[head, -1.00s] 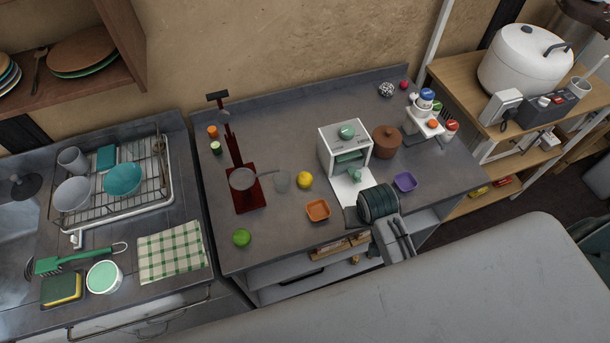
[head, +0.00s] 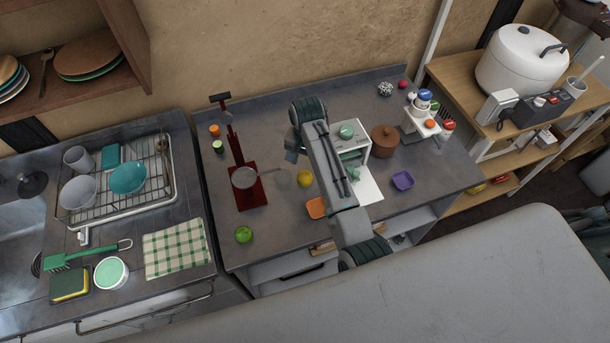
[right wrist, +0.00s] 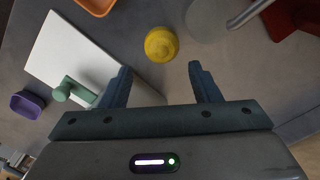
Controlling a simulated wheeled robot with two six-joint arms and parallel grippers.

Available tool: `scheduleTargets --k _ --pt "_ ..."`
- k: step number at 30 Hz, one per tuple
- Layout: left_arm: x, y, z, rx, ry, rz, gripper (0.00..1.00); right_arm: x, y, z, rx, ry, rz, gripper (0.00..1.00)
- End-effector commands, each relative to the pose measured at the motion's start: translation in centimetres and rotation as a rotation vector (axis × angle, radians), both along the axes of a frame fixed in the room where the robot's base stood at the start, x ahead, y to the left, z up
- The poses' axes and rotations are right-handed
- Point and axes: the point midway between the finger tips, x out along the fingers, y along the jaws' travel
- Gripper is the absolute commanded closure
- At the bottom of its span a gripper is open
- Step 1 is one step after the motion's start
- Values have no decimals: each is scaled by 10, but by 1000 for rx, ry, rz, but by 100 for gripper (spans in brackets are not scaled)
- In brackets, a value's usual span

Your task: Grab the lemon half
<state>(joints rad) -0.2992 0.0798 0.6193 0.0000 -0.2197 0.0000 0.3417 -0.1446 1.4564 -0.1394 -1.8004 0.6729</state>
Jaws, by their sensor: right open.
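The lemon half (head: 305,178) is a small yellow round piece on the grey counter (head: 275,226), left of the white machine. In the right wrist view the lemon half (right wrist: 161,44) lies just beyond and between my open fingertips, not touching them. My right gripper (head: 291,153) hangs above the counter at the end of my arm, near the lemon half. Its two blue-grey fingers (right wrist: 161,78) are spread with nothing between them. My left gripper is not in view.
A dark red press (head: 252,195) with a grey round part stands left of the lemon half. An orange bowl (head: 316,208) is in front, partly behind my arm. The white machine (head: 370,188) is to the right. A green lime (head: 243,234) sits near the front edge.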

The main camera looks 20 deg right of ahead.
Motion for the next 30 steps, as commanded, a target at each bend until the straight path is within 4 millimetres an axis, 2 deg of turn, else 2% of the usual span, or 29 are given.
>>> scheduleTargets --k 8,13,18,26,30 --pt "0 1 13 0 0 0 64 -2 2 -21 0 3 1 44" --pt "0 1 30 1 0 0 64 -5 7 -44 0 3 1 44" --pt "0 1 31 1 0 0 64 -4 6 -63 -1 1 1 44" --pt "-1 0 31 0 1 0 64 -4 6 -67 0 -2 0 44" --pt "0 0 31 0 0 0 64 -4 6 -67 -1 -1 1 69"
